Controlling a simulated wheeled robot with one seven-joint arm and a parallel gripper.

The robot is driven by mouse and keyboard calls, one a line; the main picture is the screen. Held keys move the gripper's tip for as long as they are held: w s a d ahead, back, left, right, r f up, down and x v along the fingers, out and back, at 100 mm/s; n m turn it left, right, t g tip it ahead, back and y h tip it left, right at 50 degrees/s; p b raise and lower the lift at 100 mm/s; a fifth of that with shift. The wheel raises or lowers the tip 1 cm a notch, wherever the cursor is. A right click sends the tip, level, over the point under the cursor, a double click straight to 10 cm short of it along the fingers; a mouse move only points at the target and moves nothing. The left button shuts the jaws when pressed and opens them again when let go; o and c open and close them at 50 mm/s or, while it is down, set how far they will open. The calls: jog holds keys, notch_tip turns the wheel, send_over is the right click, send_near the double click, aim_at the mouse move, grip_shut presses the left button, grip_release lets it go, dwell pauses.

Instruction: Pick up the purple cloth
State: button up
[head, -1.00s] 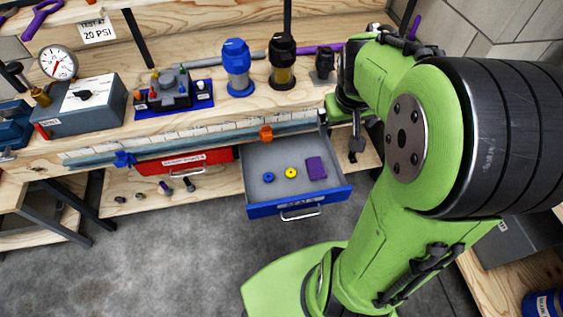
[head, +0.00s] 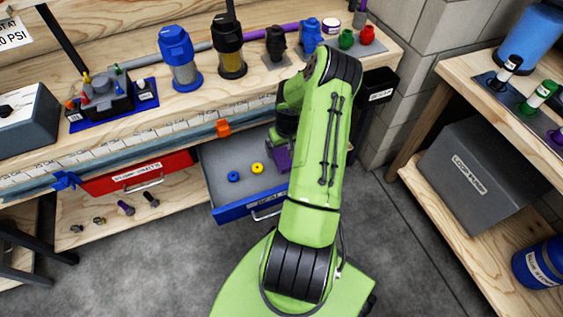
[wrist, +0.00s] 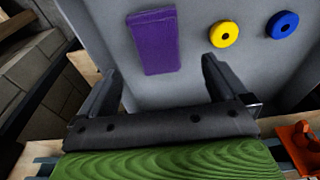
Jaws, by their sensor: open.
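The purple cloth (wrist: 155,42) lies flat in the open blue drawer, and in the wrist view it is a folded rectangle on the grey drawer floor (wrist: 190,70). My gripper (wrist: 158,80) is open, with one finger on either side below the cloth in the picture. Nothing is between the fingers, and the cloth lies just beyond their tips. In the head view the cloth (head: 279,159) is partly hidden by my arm, and the fingers are hidden too.
A yellow ring (wrist: 224,34) and a blue ring (wrist: 283,24) lie in the drawer beside the cloth. The drawer's blue front (head: 238,208) and walls surround them. A red drawer (head: 140,174) is left of it. Filter housings (head: 180,58) stand on the bench above.

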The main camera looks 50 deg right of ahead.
aim_at(283, 157)
jog(key=f+b, duration=0.1)
jog(key=f, duration=0.3)
jog(key=f+b, duration=0.1)
jog(key=f, duration=0.1)
jog(key=shift+w+d+f+b, duration=0.3)
jog(key=shift+d+f, duration=0.05)
jog(key=shift+r, duration=0.1)
jog(key=shift+c, duration=0.2)
jog(key=c, duration=1.1)
notch_tip(283, 157, up, 10)
jog(key=p, duration=0.3)
jog(key=shift+p, duration=0.4)
jog(key=o, duration=0.4)
jog(key=c, duration=0.3)
jog(key=shift+s, duration=0.1)
